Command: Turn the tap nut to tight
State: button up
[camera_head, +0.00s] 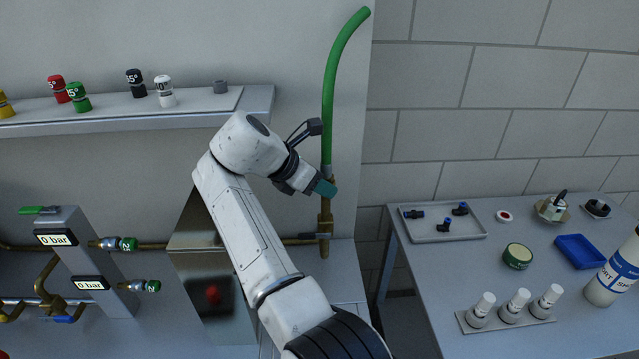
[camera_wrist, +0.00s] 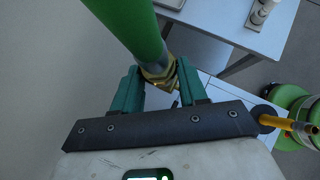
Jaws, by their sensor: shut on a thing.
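The tap nut (camera_wrist: 160,74) is a brass piece at the lower end of a green hose (camera_head: 331,90). In the wrist view the hose (camera_wrist: 130,28) runs down to it. My gripper (camera_head: 325,187) reaches the brass fitting from the left in the head view. In the wrist view its green fingers stand on either side of the nut, and it is shut on the nut. In the head view the fingers partly hide the nut. The brass tap body (camera_head: 325,222) continues below, with a pipe running left from it.
A shelf (camera_head: 150,125) with coloured caps is at upper left. Gauges and brass valves are at lower left. A table (camera_head: 470,265) at right holds a grey tray (camera_head: 440,230) with fittings, white bottles and a blue tray (camera_head: 580,251). My arm crosses the middle.

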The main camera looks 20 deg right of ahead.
jog(key=o, duration=1)
jog(key=shift+o, duration=0.2)
jog(key=shift+n, duration=0.3)
jog(key=s+a+r+n+t+y+b, duration=0.1)
jog(key=s+a+r+n+t+b, duration=0.15)
jog(key=s+a+r, duration=0.45)
jog(key=s+d+f+m+y, duration=0.1)
jog(key=s+d+f+m, duration=0.3)
jog(key=f, duration=0.5)
jog(key=s+d+f+m+g+y, duration=0.1)
jog(key=s+d+f+m, duration=0.4)
jog(key=f, duration=0.5)
jog(key=s+d+f+m+g+y, duration=0.1)
jog(key=s+d+f+m, duration=0.4)
jog(key=f, duration=0.4)
jog(key=shift+s+d+f, duration=0.25)
jog(key=shift+s+d, duration=0.55)
jog(key=shift+d, duration=0.05)
